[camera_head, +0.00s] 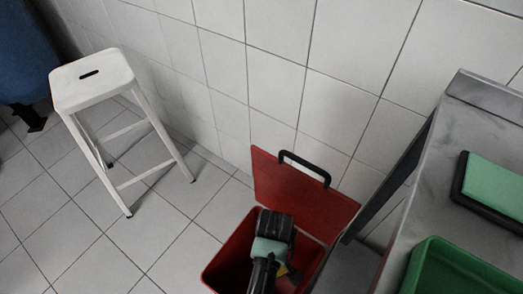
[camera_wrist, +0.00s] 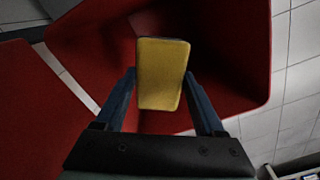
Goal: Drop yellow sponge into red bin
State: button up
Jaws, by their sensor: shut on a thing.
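The yellow sponge (camera_wrist: 162,72) is held between the two fingers of my gripper (camera_wrist: 161,80) in the wrist view. My gripper is shut on its sides. The red bin (camera_wrist: 235,60) lies beneath, with its walls around the sponge in this view. In the head view the open red bin (camera_head: 222,262) stands on the floor at the lower middle, and my gripper (camera_head: 280,272) is over its opening. Only a small yellow bit of the sponge (camera_head: 283,270) shows there; my arm hides the rest. How deep the sponge is relative to the rim I cannot tell.
The bin's red lid (camera_head: 300,200) with a black handle stands raised against the wall side. A steel table (camera_head: 440,165) is at the right, carrying a green tray (camera_head: 425,265) and a green-topped pad (camera_head: 495,185). A white stool (camera_head: 95,85) stands left on open tiled floor.

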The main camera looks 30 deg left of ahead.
jog(key=o, duration=1.3)
notch_tip(320, 180, up, 13)
jog(key=p, duration=0.5)
